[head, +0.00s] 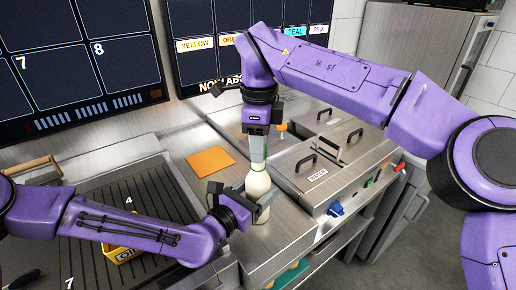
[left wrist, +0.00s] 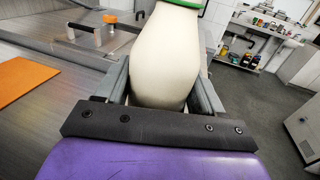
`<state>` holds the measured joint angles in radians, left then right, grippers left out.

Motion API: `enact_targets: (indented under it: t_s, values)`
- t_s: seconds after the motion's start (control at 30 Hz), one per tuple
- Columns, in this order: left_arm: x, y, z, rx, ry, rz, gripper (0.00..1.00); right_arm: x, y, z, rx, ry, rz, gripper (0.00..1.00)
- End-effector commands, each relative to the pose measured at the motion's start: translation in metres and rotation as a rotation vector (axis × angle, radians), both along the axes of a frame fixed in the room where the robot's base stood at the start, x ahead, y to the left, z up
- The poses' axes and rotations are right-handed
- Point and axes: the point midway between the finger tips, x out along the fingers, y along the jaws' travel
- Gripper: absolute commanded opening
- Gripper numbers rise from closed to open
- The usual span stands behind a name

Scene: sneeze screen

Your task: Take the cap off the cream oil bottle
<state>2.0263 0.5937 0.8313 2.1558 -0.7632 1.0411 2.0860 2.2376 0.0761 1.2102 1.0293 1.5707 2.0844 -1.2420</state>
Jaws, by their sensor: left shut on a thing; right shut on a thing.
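In the left wrist view the pale bottle (left wrist: 165,60) fills the space between the fingers, with green at the top edge. My right gripper (head: 258,158) points down from above and is shut at the bottle's top. The cap is hidden between its fingers, so I cannot tell whether it is still seated on the neck.
An orange square (head: 210,161) lies on the counter left of the bottle. A ribbed grill (head: 150,190) with a yellow box (head: 122,253) is at left. Lidded steel wells (head: 325,160) with black handles stand close on the right. Dark boards hang behind.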

Motion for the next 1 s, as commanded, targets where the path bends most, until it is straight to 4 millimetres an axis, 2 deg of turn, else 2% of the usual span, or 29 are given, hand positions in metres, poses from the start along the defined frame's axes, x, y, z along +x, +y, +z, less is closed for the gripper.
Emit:
enact_targets:
  t_s: [0.27,0.53,0.8,0.83,0.9,1.0]
  values:
    - [0.000,0.000,0.000,-0.001,0.001,-0.001,0.00,-0.001,0.001,0.000,0.000,0.003,0.002,0.00]
    - [0.000,0.000,0.000,0.000,0.000,-0.001,0.00,-0.001,0.001,0.034,0.000,0.002,0.001,0.00]
    - [0.000,0.000,0.000,-0.001,-0.001,0.000,0.00,-0.001,0.001,0.040,0.001,0.004,0.003,0.00]
    - [0.000,0.000,0.000,-0.001,-0.001,0.000,0.78,-0.001,0.001,0.040,0.001,0.004,0.003,0.00]
    - [0.000,0.000,0.000,-0.001,-0.001,0.000,0.98,-0.001,0.001,0.040,0.001,0.004,0.003,0.00]
    - [0.000,0.000,0.000,-0.001,-0.001,0.000,0.98,-0.001,0.001,0.040,0.001,0.004,0.003,0.00]
